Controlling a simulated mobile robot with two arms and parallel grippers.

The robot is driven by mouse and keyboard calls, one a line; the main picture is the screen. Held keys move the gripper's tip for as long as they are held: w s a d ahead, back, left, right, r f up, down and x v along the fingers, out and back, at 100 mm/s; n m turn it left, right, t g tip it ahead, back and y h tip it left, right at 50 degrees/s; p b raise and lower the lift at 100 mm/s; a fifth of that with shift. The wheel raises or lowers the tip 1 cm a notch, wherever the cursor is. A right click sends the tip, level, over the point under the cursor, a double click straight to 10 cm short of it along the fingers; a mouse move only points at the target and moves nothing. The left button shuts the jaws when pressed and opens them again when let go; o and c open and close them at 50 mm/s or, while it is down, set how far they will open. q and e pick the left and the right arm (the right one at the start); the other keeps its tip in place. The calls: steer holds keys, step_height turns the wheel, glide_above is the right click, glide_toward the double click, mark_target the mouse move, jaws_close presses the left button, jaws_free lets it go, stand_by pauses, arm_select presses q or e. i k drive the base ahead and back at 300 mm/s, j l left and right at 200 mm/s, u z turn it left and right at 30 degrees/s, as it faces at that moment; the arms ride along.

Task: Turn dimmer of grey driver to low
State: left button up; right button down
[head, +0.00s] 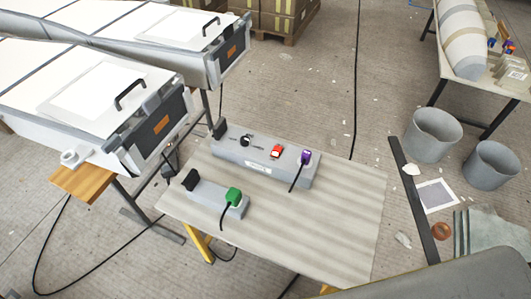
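The grey driver (236,155) is a long grey box lying slantwise on the table. A round black dimmer knob (245,141) sits on its top, left of the middle, with small dark marks around it. The knob's exact setting is too small to read. A red switch (277,151) and a purple plug (305,158) with a black cord are on the right part of the box. A pale label is on its front face. Neither of my grippers is in view.
The table (335,210) has bare room right of the driver. A smaller grey box (208,197) with a green plug (233,196) lies in front of it. White moulds (100,95) with black handles stand left. Grey buckets (432,135) stand on the floor right.

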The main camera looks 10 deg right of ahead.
mark_target(244, 140)
steer(key=i+j+z, duration=0.25)
steer(key=j, duration=0.3)
steer(key=j+z, duration=0.25)
steer(key=j, duration=0.25)
steer(key=j+z, duration=0.25)
steer(key=j, duration=0.3)
